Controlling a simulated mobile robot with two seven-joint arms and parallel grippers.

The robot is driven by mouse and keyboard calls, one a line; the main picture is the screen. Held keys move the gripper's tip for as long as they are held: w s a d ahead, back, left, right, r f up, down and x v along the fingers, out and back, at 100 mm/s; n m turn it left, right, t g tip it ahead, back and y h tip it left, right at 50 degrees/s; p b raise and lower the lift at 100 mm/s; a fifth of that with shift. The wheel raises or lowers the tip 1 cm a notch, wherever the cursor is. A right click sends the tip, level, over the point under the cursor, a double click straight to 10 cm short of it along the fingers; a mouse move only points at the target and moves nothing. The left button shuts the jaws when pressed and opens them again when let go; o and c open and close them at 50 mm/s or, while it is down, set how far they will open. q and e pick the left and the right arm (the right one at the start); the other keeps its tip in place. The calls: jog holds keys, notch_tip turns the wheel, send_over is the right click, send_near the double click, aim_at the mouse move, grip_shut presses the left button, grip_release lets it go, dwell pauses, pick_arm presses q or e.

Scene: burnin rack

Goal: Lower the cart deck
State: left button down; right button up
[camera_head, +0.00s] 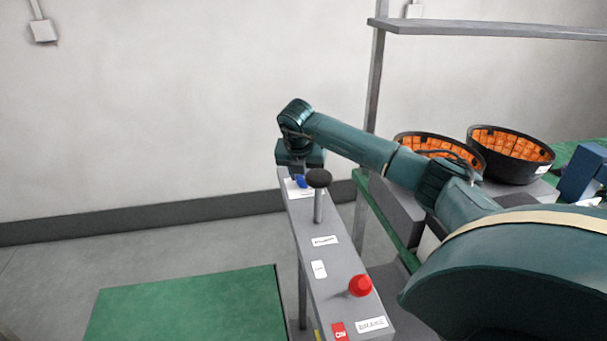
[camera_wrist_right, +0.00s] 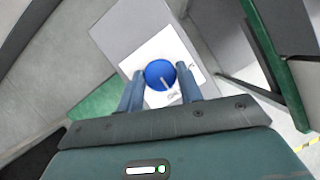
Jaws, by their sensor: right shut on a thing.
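The green cart deck (camera_head: 190,308) lies low at the bottom left of the head view. Beside it runs a narrow grey control panel (camera_head: 329,265). A round blue knob (camera_head: 301,182) sits at the panel's far end on a white label plate. My right gripper (camera_head: 300,168) is over that far end, pointing down. In the right wrist view the blue knob (camera_wrist_right: 160,74) is between the two fingers, and the gripper is shut on it. A white pointer mark shows on the knob's top. My left gripper is not in view.
A black-topped lever (camera_head: 319,180) and a red button (camera_head: 360,285) stand up from the panel. Two black bowls with orange contents (camera_head: 510,152) sit to the right, behind my arm. A rack post (camera_head: 374,80) and shelf (camera_head: 490,29) rise above.

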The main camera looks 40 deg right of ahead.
jog(key=shift+r, duration=0.1)
jog(key=o, duration=1)
jog(key=b+v, duration=0.1)
jog(key=v, duration=1.2)
jog(key=shift+b, duration=0.3)
